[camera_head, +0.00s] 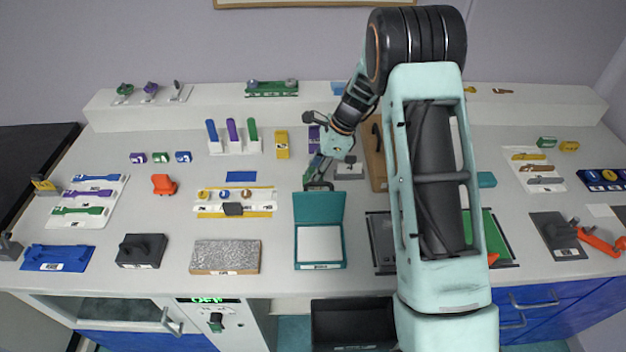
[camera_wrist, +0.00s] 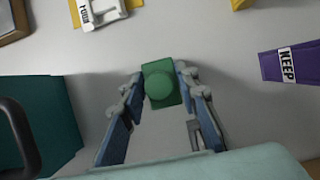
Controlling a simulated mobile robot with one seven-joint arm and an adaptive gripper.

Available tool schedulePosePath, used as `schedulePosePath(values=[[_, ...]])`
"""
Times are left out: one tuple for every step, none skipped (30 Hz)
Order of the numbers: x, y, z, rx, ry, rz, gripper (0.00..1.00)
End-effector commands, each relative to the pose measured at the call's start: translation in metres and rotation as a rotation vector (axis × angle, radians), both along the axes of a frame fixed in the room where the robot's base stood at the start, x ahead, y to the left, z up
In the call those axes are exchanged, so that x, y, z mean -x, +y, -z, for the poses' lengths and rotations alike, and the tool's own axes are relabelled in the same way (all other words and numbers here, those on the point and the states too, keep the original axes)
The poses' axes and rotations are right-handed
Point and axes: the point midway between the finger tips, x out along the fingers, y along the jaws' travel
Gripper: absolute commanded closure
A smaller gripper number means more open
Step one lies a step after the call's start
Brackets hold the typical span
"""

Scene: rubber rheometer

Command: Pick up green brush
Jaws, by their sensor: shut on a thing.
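The green brush (camera_wrist: 160,86) shows in the wrist view as a green block with a round green knob, seen from above. It sits between the two fingertips of my gripper (camera_wrist: 162,90), which is shut on it. In the head view my gripper (camera_head: 318,172) is low over the middle of the table, behind the teal box. The brush is small and partly hidden by the fingers there. I cannot tell whether it still touches the table.
An open teal box (camera_head: 320,266) stands just in front of my gripper. A purple labelled block (camera_head: 314,136) and a yellow one (camera_head: 282,146) lie behind it. A white rack (camera_head: 234,147) with blue, purple and green handles stands back left.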

Motion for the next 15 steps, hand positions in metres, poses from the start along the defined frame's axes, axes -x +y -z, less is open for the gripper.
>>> schedulePosePath(values=[[0.0,0.0,0.0,0.0,0.0,0.0,0.95],[0.0,0.0,0.0,0.0,-0.001,0.0,0.97],[0.0,0.0,-0.001,0.0,-0.001,0.0,0.97],[0.0,0.0,-0.001,0.0,-0.001,0.0,0.97],[0.0,0.0,-0.001,0.0,-0.001,0.0,0.97],[0.0,0.0,-0.001,0.0,-0.001,0.0,0.97],[0.0,0.0,-0.001,0.0,-0.001,0.0,0.97],[0.0,0.0,-0.001,0.0,-0.001,0.0,0.97],[-0.001,0.0,-0.003,0.0,-0.001,-0.001,0.97],[-0.001,0.0,-0.005,0.0,-0.002,0.0,0.97],[-0.001,0.0,-0.008,-0.001,-0.002,0.0,0.97],[-0.001,0.0,-0.014,0.0,-0.004,0.001,0.97],[-0.002,0.0,-0.018,0.0,-0.005,0.001,0.97],[-0.002,0.0,-0.024,-0.001,-0.005,0.0,0.97],[-0.001,0.0,-0.032,-0.001,-0.006,-0.001,0.97]])
